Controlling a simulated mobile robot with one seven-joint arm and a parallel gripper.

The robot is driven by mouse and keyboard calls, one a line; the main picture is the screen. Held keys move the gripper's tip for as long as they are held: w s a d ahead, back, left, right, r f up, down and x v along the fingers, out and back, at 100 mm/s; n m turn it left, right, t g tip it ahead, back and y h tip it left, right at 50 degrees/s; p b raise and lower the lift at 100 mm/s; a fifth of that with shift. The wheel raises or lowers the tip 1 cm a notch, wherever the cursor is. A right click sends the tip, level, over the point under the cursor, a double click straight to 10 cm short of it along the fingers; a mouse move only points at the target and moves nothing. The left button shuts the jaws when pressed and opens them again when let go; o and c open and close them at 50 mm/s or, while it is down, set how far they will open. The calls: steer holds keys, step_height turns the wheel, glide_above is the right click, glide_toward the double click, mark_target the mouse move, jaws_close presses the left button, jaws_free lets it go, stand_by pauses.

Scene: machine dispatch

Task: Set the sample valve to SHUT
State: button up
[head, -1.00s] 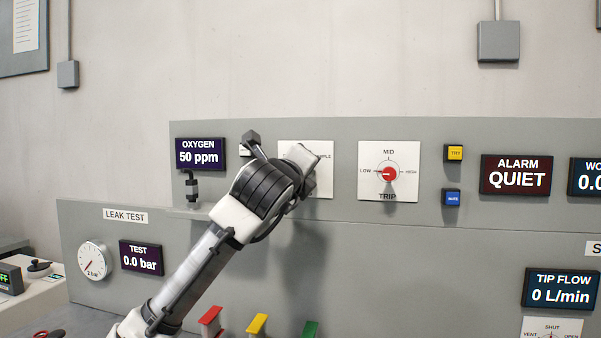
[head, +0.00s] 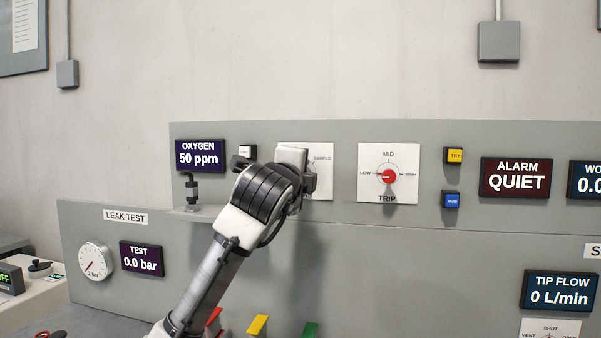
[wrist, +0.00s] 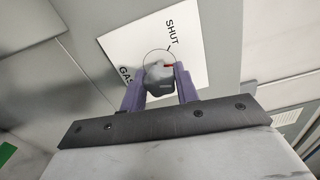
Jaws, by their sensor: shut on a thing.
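The sample valve is a grey knob (wrist: 158,82) with a red pointer mark, on a white plate (wrist: 205,50) in the wrist view. The plate carries the word SHUT (wrist: 176,33) and a partly covered word starting GAS. My gripper (wrist: 160,73) is shut on the knob, one purple finger on each side. The red mark shows near the right finger, on the side towards SHUT; I cannot tell whether it lines up exactly with the SHUT tick. In the head view my gripper (head: 308,172) covers the knob and most of the plate (head: 322,185); SAMPLE is readable.
The TRIP dial (head: 389,176) is close on the right, with yellow (head: 454,155) and blue (head: 451,199) buttons beyond. The OXYGEN display (head: 200,155), a small button (head: 247,151) and a small dark fitting (head: 192,188) are left. Coloured handles stand below.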

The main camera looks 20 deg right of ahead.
steer(key=n, duration=0.6)
steer(key=shift+n+p, duration=0.3)
steer(key=shift+p, duration=0.1)
steer(key=n, duration=0.5)
steer(key=shift+p, duration=0.35)
steer(key=shift+n, duration=0.4)
steer(key=o, duration=1)
steer(key=shift+c, duration=0.2)
steer(key=b+v, duration=0.4)
steer(key=v, duration=1)
